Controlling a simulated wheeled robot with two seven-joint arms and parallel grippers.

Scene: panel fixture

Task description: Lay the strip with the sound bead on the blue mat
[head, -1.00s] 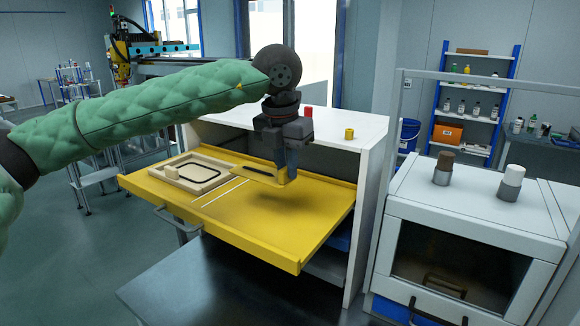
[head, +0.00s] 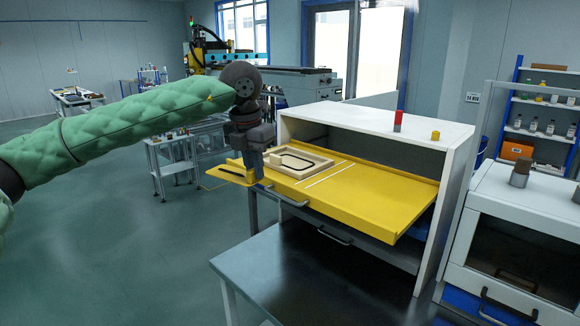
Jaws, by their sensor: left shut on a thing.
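My left gripper (head: 254,176) is shut on a thin yellow strip (head: 229,174). The strip sticks out to the left of the fingers and is held clear of the drawer, over open floor beside its left end. A dark line shows along the strip, too small to tell whether the bead is sound. A pulled-out yellow drawer (head: 377,198) holds a pale wooden frame (head: 322,163) with a black loop in it. I cannot make out the blue mat for certain. My right gripper is not in view.
A white open-front cabinet (head: 461,163) houses the drawer; a red cylinder (head: 398,122) and yellow knob (head: 435,135) stand on top. A dark bench top (head: 285,262) lies below the drawer, largely bare. A glass-fronted unit (head: 515,240) stands at right.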

